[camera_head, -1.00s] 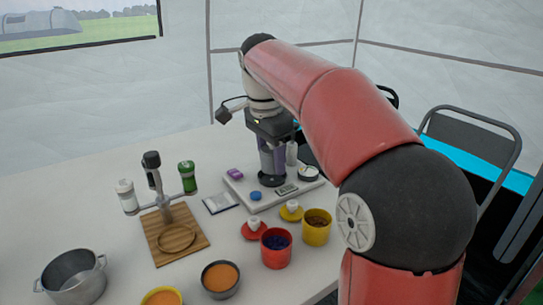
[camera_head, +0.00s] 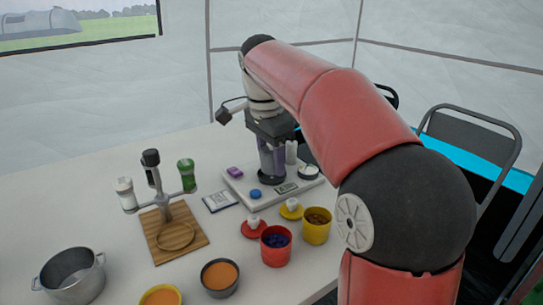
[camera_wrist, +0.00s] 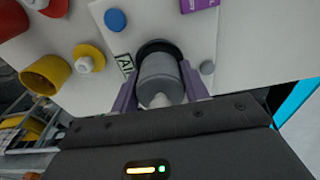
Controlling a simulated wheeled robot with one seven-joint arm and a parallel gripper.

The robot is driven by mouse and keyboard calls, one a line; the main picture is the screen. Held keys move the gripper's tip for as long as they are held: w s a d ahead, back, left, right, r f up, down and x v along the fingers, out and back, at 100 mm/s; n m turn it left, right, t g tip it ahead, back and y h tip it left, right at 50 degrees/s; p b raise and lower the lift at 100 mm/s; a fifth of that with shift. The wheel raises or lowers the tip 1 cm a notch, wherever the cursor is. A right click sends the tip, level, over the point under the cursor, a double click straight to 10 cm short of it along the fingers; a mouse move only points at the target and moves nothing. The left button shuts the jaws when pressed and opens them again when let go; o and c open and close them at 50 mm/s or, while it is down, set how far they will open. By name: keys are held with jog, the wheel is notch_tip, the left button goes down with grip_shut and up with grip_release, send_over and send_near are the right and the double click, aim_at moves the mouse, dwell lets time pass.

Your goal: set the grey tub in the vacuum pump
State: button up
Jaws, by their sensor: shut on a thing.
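The grey tub (camera_wrist: 158,80) is between the purple fingers of my gripper (camera_wrist: 160,88) in the wrist view. In the head view my gripper (camera_head: 271,158) points down over the vacuum pump, a pale flat base (camera_head: 240,182) with a blue knob, a purple part and a small label. A dark round ring (camera_wrist: 153,47) on the base lies around or just beyond the tub's far end. The fingers mostly hide the tub in the head view. I cannot tell whether the tub rests inside the ring or is just above it.
A red tub (camera_head: 276,248) and a yellow tub (camera_head: 316,228) stand in front of the pump, with red and yellow lids beside them. A shaker stand (camera_head: 175,220), bowls of orange food (camera_head: 219,277) and a metal pot (camera_head: 72,275) are to the left.

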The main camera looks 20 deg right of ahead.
jog(key=shift+f+b, duration=0.3)
jog(key=shift+f, duration=0.25)
jog(key=shift+r+p, duration=0.3)
jog(key=shift+r, duration=0.15)
jog(key=shift+r, duration=0.35)
jog(key=shift+f+b, duration=0.35)
jog(key=shift+f, duration=0.5)
dwell(0.7)
jog(key=o, duration=0.5)
